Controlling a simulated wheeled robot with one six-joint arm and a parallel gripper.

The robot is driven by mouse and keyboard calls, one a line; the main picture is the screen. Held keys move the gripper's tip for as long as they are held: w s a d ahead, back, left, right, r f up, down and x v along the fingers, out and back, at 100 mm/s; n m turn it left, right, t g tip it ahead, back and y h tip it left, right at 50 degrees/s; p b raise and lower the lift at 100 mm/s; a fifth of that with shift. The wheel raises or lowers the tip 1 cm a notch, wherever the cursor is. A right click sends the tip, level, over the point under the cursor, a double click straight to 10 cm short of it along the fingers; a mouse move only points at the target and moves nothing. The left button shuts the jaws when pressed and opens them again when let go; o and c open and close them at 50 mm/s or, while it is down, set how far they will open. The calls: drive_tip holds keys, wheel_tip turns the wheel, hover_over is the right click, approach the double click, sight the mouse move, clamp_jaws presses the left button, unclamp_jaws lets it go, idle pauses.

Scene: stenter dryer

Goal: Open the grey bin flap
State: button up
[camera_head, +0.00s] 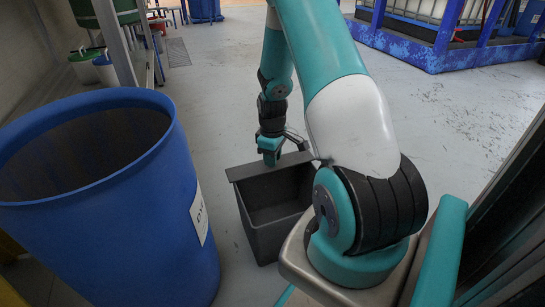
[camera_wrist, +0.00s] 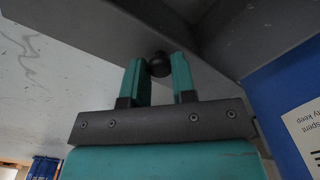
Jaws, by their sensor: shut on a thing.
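The grey bin (camera_head: 262,232) stands on the floor in the middle of the head view, and I see into its dark inside from above. Its grey flap (camera_head: 250,169) shows as a narrow band along the far edge, seen nearly edge-on and apparently raised. My gripper (camera_head: 270,160) is at that band. In the wrist view my gripper (camera_wrist: 158,68) has its two teal fingers on either side of a round black knob (camera_wrist: 159,63), shut on it. The knob sits against the grey flap (camera_wrist: 110,48). The exact angle of the flap is hard to tell.
A large open blue drum (camera_head: 150,235) with a white label stands close to the left of the bin. A blue-framed structure (camera_head: 425,48) is at the back right. Buckets (camera_head: 85,65) stand at the back left. Floor behind the bin is clear.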

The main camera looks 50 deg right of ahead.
drive_tip(key=shift+w+d+r+g+y+p, duration=0.15)
drive_tip(key=shift+r+g+y+p, duration=0.2)
drive_tip(key=shift+p, duration=0.85)
drive_tip(key=shift+w+a+r+g+y+p, duration=0.15)
drive_tip(key=shift+r+g+p, duration=0.25)
drive_tip(key=shift+p, duration=0.75)
drive_tip(key=p, duration=0.1)
drive_tip(key=g+p, duration=0.1)
drive_tip(key=shift+w+d+r+y+p, duration=0.1)
drive_tip(key=shift+w+d+y+p, duration=0.2)
drive_tip(key=shift+y, duration=0.1)
drive_tip(key=g, duration=0.1)
drive_tip(key=w+g+y+p, duration=0.1)
drive_tip(key=g, duration=0.1)
drive_tip(key=shift+w+d+y, duration=0.15)
drive_tip(key=shift+d+y, duration=0.15)
drive_tip(key=shift+d, duration=0.1)
drive_tip(key=shift+w+d+g+y+b, duration=0.3)
drive_tip(key=shift+w+g+y+b, duration=0.25)
drive_tip(key=shift+g, duration=0.6)
drive_tip(key=shift+s, duration=0.1)
